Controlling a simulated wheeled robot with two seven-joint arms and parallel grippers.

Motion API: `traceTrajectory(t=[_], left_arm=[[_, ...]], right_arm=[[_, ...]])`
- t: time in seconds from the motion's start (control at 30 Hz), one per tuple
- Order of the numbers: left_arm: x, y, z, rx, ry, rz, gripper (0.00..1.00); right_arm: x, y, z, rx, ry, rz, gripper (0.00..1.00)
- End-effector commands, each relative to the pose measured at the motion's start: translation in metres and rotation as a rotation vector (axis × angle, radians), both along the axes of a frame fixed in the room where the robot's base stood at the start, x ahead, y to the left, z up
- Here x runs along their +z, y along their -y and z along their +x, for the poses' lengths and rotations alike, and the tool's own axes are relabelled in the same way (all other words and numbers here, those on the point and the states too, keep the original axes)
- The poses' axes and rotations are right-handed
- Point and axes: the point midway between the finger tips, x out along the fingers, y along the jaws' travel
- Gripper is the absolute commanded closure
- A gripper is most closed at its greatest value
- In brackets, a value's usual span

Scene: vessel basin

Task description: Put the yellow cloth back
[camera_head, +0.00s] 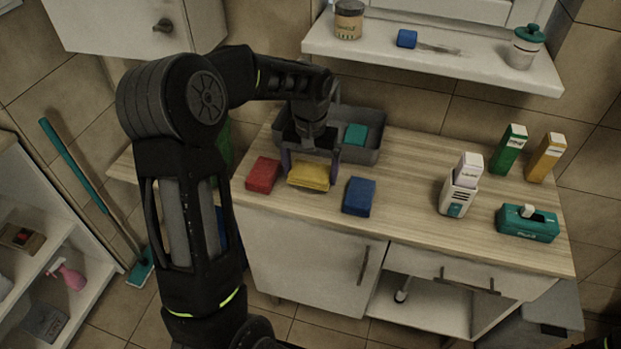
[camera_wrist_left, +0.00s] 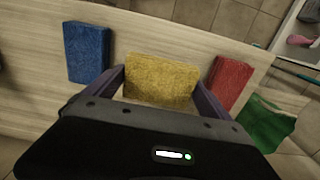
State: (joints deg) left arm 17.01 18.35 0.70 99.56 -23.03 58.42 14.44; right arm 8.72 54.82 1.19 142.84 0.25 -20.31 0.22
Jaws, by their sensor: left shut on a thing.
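The yellow cloth (camera_head: 309,176) is a folded, thick block at the front of the wooden counter (camera_head: 400,180). My left gripper (camera_head: 310,172) points down over it and is shut on it, with a finger at each side. In the left wrist view the yellow cloth (camera_wrist_left: 160,80) sits between the two dark fingers of my left gripper (camera_wrist_left: 160,88). Whether the cloth touches the counter is hard to tell. A red cloth (camera_head: 263,174) lies just to its left and a blue cloth (camera_head: 359,196) to its right in the head view. My right gripper is not in view.
A grey basin (camera_head: 372,152) behind the gripper holds a teal cloth (camera_head: 356,134). A white bottle (camera_head: 460,185), green carton (camera_head: 509,150), yellow carton (camera_head: 545,157) and teal tissue box (camera_head: 528,223) stand on the right. A shelf (camera_head: 480,68) hangs above.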

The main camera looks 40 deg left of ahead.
Motion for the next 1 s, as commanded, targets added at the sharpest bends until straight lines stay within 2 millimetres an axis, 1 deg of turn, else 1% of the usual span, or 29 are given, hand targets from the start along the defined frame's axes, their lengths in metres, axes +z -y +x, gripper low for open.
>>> traceTrajectory(t=[0.17, 0.23, 0.4, 0.5, 0.77, 0.87, 0.9, 0.97, 1.0], left_arm=[[0.000, 0.000, 0.000, 0.000, 0.000, 0.000, 0.44], [-0.005, 0.000, 0.000, 0.000, -0.001, 0.000, 0.44], [-0.027, 0.000, -0.001, 0.001, -0.003, -0.002, 0.44], [-0.036, 0.000, 0.000, 0.000, -0.001, -0.001, 0.44], [-0.037, 0.000, 0.000, 0.000, 0.001, -0.001, 0.44], [-0.041, 0.000, 0.000, 0.000, 0.001, -0.001, 0.44], [-0.041, 0.000, 0.000, 0.000, 0.001, -0.001, 0.06], [-0.040, 0.000, 0.000, 0.000, 0.001, -0.001, 0.01], [-0.040, 0.000, 0.000, 0.000, 0.001, -0.001, 0.00]], right_arm=[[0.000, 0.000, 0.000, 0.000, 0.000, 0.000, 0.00], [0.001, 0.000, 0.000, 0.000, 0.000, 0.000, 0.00], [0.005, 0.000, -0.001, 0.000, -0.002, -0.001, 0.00], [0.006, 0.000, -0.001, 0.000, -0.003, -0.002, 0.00], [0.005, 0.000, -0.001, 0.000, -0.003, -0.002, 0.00], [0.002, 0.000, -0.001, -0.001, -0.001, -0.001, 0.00], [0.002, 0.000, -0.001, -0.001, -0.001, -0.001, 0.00], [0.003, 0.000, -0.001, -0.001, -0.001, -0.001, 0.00], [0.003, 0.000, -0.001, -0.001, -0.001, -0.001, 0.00]])
